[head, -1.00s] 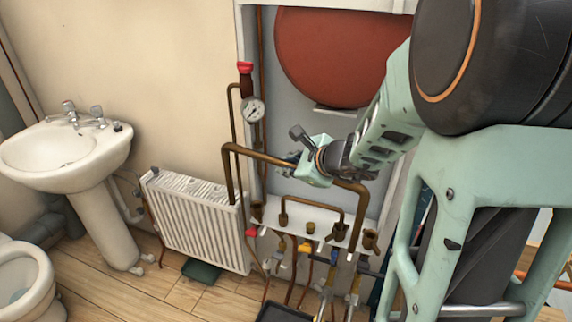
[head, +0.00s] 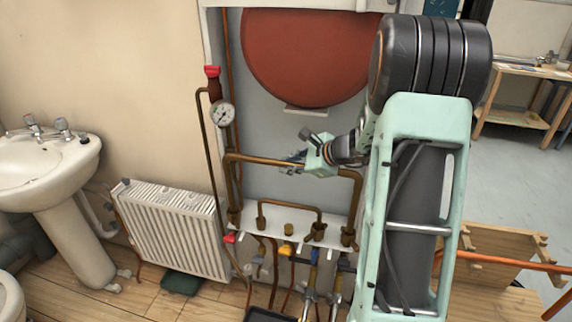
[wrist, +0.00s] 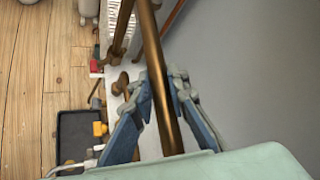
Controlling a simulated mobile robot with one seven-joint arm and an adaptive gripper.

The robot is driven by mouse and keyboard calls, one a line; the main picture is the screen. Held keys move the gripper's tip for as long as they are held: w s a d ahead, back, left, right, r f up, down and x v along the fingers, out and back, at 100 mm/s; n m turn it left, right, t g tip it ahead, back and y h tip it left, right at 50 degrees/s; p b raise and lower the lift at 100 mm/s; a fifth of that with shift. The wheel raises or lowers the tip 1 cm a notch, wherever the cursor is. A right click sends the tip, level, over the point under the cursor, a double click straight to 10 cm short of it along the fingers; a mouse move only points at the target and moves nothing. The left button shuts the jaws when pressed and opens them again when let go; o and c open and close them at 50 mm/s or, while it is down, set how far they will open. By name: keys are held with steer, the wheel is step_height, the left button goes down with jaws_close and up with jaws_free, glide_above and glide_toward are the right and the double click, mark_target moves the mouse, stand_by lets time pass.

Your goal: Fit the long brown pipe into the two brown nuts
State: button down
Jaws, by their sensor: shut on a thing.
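The long brown pipe (head: 262,160) is a wide upside-down U in the head view, its top bar level. My gripper (head: 293,163) is shut on the top bar, right of its middle. The pipe's left leg reaches down to the left brown nut (head: 234,217). Its right leg reaches down to the right brown nut (head: 348,238). Both leg ends line up with the nuts, but I cannot tell how far they are inside. In the wrist view the pipe (wrist: 155,75) runs between the blue-grey fingers of my gripper (wrist: 158,85).
A smaller brown pipe (head: 290,208) and a brass fitting (head: 289,229) stand between the legs on the white shelf (head: 270,235). A gauge (head: 222,114) and radiator (head: 175,230) are at left. A red tank (head: 310,60) hangs above. Valves and hoses sit below.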

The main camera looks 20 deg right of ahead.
steer(key=shift+f+b, duration=1.9)
steer(key=shift+f, duration=0.3)
steer(key=c, duration=1.9)
jaws_free()
steer(key=shift+o, duration=0.5)
steer(key=shift+f, duration=0.1)
steer(key=shift+s, duration=0.1)
steer(key=v, duration=1.2)
